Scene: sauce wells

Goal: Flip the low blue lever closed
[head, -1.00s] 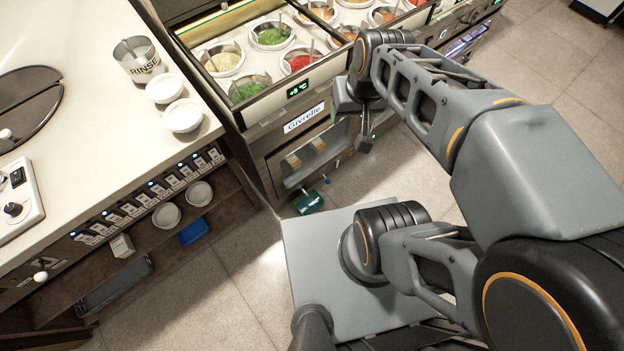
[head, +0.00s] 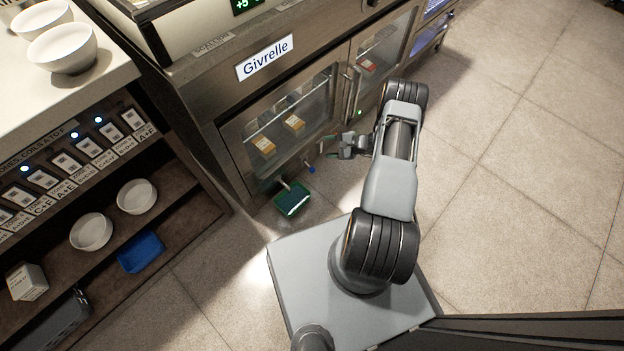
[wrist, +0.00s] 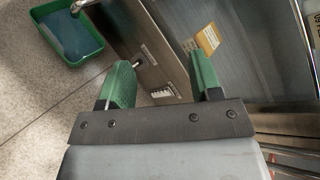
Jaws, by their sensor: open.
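The low blue lever (head: 310,169) shows in the head view as a small blue tip near the bottom of the steel cabinet front, just right of the green tray. In the wrist view a thin metal rod (wrist: 138,61) comes out of the cabinet panel. It runs behind my left finger, and no blue tip shows there. My gripper (head: 347,145) is in front of the cabinet, to the right of and above the lever in the head view. In the wrist view my gripper (wrist: 163,78) has its green-padded fingers wide apart, with nothing held between them.
A green tray (head: 292,199) with liquid lies on the floor under a spout. The cabinet's glass door (head: 290,120) shows orange-and-white boxes inside. A shelf unit with white bowls (head: 91,231) and a blue tray (head: 141,253) stands left. The floor at right is clear.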

